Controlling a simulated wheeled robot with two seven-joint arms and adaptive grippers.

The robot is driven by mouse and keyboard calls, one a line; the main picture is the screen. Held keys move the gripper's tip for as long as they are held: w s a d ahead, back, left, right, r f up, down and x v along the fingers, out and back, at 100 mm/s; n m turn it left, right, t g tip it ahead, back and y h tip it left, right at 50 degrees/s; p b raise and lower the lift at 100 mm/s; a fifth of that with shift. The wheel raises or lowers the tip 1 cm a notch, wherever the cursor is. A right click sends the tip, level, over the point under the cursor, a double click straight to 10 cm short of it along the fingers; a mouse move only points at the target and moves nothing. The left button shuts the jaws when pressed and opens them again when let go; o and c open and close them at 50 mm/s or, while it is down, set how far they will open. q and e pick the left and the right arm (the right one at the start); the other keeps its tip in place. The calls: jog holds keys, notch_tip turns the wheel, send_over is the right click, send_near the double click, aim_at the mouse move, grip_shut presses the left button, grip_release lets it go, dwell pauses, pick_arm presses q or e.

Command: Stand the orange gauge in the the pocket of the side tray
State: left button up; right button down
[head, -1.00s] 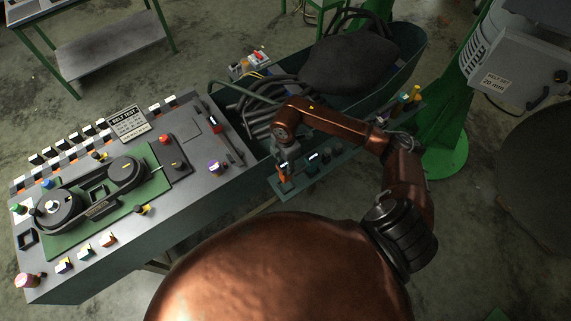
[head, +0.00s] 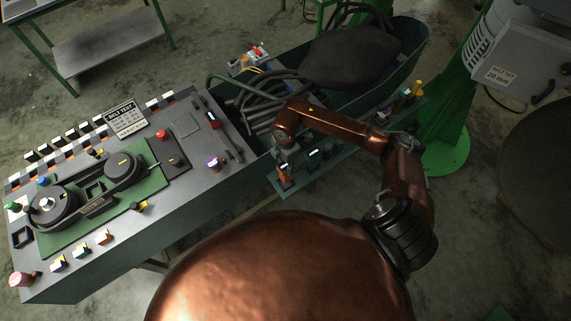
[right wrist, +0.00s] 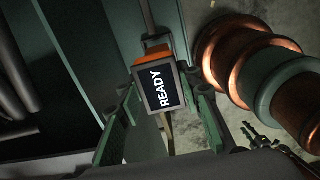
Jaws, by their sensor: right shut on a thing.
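The orange gauge (head: 285,181) is at the near left end of the side tray (head: 352,166), a narrow grey-green tray beside the bench. My right gripper (head: 284,166) is shut on it from above. In the right wrist view the gauge (right wrist: 160,86) sits between the two fingers, its dark screen reading READY and an orange edge showing. It looks upright in the head view. Its lower end and the pocket under it are hidden, so I cannot tell whether it is seated. My left gripper is not in view.
Dark devices (head: 313,157) stand on the tray just right of the gauge. Yellow-topped items (head: 417,88) stand at its far end. A bin with black hoses (head: 255,100) lies behind. The bench with the belt assembly (head: 95,190) is at left.

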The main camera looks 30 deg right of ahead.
jog(key=shift+f+b, duration=1.15)
jog(key=shift+f, duration=1.05)
jog(key=c, duration=1.3)
grip_release()
notch_tip(320, 180, up, 12)
